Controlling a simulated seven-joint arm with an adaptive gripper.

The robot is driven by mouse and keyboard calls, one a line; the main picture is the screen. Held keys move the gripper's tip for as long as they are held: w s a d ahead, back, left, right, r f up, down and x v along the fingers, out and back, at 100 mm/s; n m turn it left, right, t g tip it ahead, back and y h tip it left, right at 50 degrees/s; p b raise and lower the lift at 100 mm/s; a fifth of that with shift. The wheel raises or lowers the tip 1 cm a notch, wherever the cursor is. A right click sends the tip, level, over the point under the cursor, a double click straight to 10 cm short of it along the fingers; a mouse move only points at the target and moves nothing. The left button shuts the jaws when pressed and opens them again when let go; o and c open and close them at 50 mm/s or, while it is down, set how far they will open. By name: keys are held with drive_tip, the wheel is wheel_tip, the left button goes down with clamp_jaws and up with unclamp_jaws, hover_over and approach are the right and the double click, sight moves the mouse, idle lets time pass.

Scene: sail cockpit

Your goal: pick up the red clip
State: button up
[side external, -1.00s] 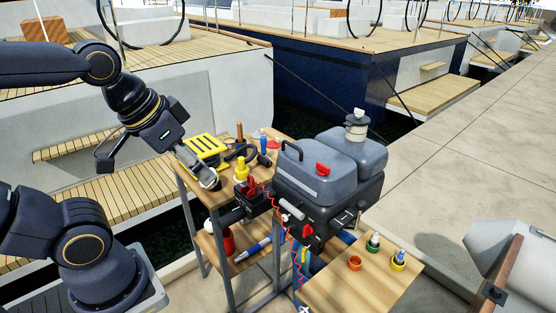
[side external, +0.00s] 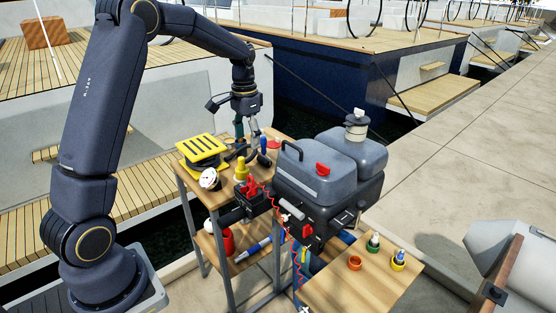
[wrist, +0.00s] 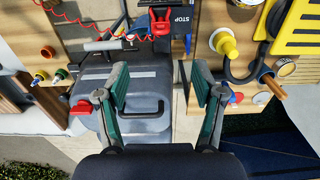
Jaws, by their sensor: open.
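The red clip (side external: 251,187) sits at the front edge of the wooden table in the side view, on or against a small black box, with a coiled red cord running from it. In the wrist view the red clip (wrist: 160,24) is at the top edge, beside a dark block marked STOP. My gripper (wrist: 160,82) is open and empty, its two green-padded fingers wide apart, with the grey tank behind them. In the side view my gripper (side external: 242,130) points down over the back of the table, behind and above the clip; its fingertips are partly hidden there.
A lower wooden table (side external: 345,292) holds small coloured cups.

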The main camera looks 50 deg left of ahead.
sight(250, 186)
wheel_tip(250, 186, down, 17)
drive_tip(key=shift+s+r, duration=0.1)
drive_tip(key=shift+s, duration=0.05)
idle(0.4)
drive_tip(key=shift+c, duration=0.2)
drive_tip(key=c, duration=0.9)
drive_tip(key=shift+c, duration=0.2)
drive_tip(key=shift+r, duration=0.1)
